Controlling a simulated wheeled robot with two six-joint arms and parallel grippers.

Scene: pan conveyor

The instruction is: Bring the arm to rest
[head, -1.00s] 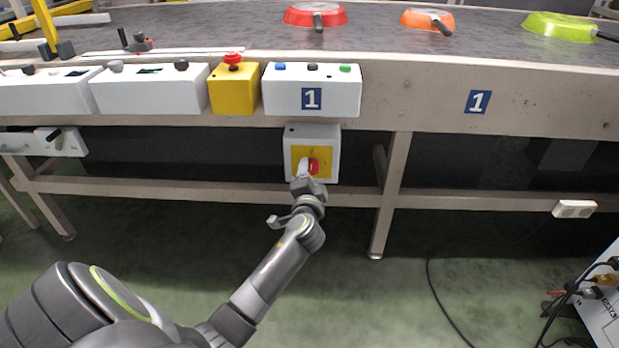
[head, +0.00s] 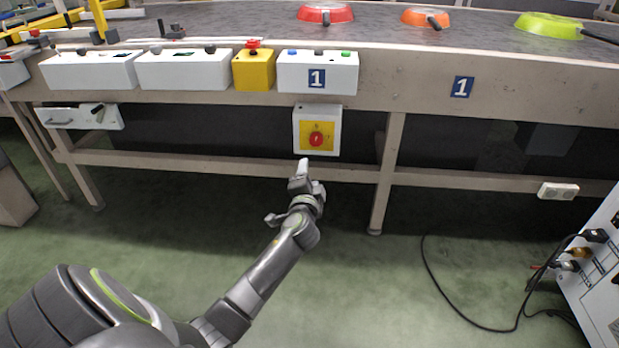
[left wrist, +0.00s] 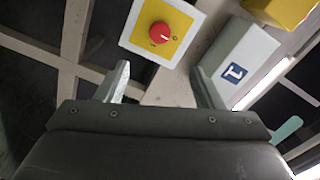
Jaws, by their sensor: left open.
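My left arm reaches up from the bottom left in the head view. Its left gripper (head: 307,175) is open and empty, just below the switch box and apart from it. My right gripper is not in view.
The conveyor (head: 420,70) runs across the top with red (head: 325,14), orange (head: 425,18) and green (head: 548,27) pans. White control boxes and a yellow emergency-stop box (head: 254,72) line its edge. A leg (head: 386,175) stands right of my gripper. A cabinet with cables is at the lower right.

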